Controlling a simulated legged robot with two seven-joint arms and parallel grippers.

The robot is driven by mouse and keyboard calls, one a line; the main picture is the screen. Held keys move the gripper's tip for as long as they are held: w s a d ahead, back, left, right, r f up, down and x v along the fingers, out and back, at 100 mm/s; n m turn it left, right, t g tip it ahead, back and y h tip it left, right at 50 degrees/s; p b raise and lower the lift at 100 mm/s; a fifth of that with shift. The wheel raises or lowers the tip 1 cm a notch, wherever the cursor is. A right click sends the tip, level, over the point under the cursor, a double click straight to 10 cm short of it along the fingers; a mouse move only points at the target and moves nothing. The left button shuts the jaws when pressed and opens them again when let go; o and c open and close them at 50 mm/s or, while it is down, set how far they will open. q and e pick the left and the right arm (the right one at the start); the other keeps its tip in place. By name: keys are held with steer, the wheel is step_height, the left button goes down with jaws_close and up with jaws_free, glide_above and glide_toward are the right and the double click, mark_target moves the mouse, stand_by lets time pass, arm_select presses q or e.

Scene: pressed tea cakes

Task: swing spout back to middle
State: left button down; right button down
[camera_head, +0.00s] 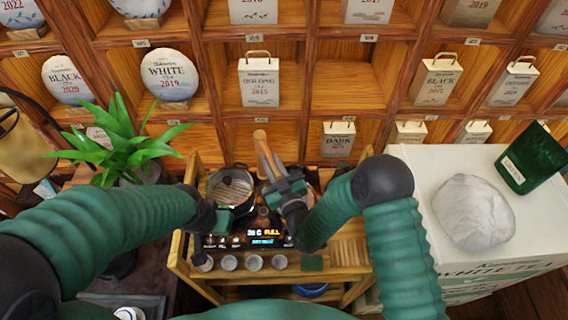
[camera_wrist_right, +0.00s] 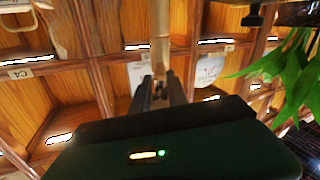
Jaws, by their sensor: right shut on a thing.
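The spout shows as a tan wooden bar (camera_head: 263,150) standing up behind the tea stand, right of the dark round kettle (camera_head: 232,188). In the right wrist view the bar (camera_wrist_right: 161,38) runs up from between the finger tips. My right gripper (camera_head: 270,174) is shut on it. The spout's lower part is hidden behind the gripper.
The wooden tea stand (camera_head: 350,252) has a lit display (camera_head: 262,236) and several small cups at its front. A plant (camera_head: 122,145) stands left. Shelves fill the back.

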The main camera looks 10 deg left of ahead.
steer(key=a+m+h+b, duration=0.1)
steer(key=h, duration=0.1)
steer(key=s+a+m+t+h, duration=0.1)
steer(key=a+m+t+h+b, duration=0.1)
steer(key=h, duration=0.1)
steer(key=shift+s+a+f+m+h+b, duration=0.1)
steer(key=shift+s+a+m+h+b, duration=0.1)
steer(key=shift+a+m+h+b, duration=0.15)
steer(key=c, duration=1.3)
jaws_free()
steer(key=shift+a, duration=0.1)
steer(key=shift+w, duration=0.1)
